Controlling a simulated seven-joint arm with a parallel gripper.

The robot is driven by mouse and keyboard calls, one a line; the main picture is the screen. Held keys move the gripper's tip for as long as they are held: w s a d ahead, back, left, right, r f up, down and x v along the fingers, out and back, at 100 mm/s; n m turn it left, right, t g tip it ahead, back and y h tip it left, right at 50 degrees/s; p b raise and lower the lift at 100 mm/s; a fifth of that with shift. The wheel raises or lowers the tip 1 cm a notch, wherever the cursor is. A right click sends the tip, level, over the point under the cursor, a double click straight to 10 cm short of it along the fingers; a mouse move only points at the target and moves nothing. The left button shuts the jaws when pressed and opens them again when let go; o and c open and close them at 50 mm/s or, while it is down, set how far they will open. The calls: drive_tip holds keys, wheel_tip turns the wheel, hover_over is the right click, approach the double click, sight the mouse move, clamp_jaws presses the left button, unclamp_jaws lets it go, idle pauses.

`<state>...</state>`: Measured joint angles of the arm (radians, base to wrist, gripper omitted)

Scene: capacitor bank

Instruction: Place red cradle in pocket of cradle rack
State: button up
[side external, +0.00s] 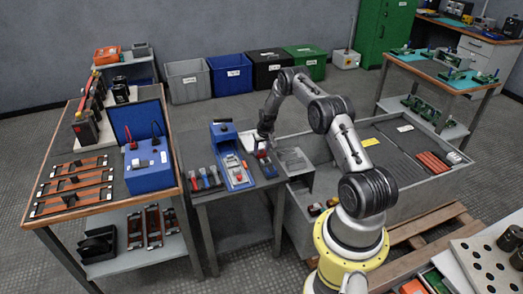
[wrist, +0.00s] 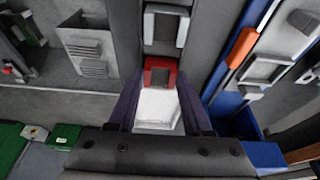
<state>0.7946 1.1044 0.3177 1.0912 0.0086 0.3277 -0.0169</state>
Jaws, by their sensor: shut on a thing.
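The red cradle (wrist: 160,70) shows in the wrist view as a red U-shaped end on a piece with a white face, between my two dark fingers. My gripper (wrist: 160,92) is shut on it. Just beyond it is a dark rack (wrist: 187,58), seemingly the cradle rack, where a grey U-shaped cradle (wrist: 165,27) sits. I cannot tell whether the red cradle is inside a pocket or just above it. In the side view my gripper (side external: 262,144) is low over the right part of the small grey table; the cradle is too small to make out clearly there.
A blue tray (side external: 235,172) with a grey device stands left of my gripper. Several red and blue handled tools (side external: 205,179) lie further left. A large grey bin (side external: 400,190) is at the right. A workbench (side external: 40,207) with a blue case (side external: 150,172) is at the left.

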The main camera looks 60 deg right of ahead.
drive_tip(key=shift+f, duration=0.2)
idle(0.4)
drive_tip(key=o, duration=1.3)
drive_tip(key=shift+o, duration=0.2)
drive_tip(key=shift+r, duration=4)
